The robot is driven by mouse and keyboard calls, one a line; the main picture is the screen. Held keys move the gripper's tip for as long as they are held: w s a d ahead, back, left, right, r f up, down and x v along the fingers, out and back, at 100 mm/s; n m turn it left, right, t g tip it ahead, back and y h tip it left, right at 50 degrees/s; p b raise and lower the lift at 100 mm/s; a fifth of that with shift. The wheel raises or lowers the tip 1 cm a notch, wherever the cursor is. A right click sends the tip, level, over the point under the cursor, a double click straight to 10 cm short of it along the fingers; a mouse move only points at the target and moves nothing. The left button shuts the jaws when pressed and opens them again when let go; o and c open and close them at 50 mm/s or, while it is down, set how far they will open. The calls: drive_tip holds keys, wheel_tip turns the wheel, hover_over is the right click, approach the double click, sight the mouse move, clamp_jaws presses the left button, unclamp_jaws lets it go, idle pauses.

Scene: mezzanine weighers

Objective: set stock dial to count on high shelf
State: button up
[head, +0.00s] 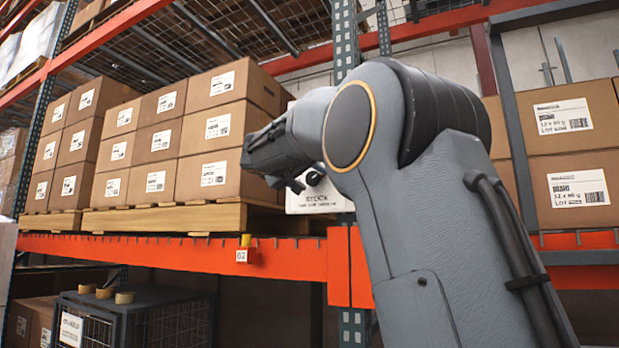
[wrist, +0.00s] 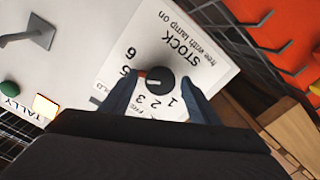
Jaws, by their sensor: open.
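The white STOCK plate (wrist: 185,45), printed "free with lamp on", appears upside down in the wrist view. Its round black dial (wrist: 160,82) has a pale pointer line aimed left, roughly between 5 and 3; the left finger hides some markings. My gripper (wrist: 160,98) is open, with one finger each side of the dial; contact cannot be told. A square lamp (wrist: 45,106) glows orange by TALLY. In the head view, my gripper (head: 290,182) is at the white panel (head: 325,198). Cartons (head: 165,130), stacked up to three high, fill the shelf to the left.
A wooden pallet (head: 185,217) bears cartons above the orange beam (head: 180,253). A wire cage (head: 165,322) is below. A green button (wrist: 9,88) and grey lever (wrist: 40,32) are beside the plate.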

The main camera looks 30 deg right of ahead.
drive_tip(key=c, duration=1)
drive_tip(key=shift+n+b, duration=0.3)
drive_tip(key=shift+b, duration=0.05)
drive_tip(key=shift+n+b, duration=0.8)
drive_tip(key=shift+n, duration=0.4)
drive_tip(key=shift+n+b, duration=0.4)
drive_tip(key=shift+n, duration=1)
drive_tip(key=o, duration=1)
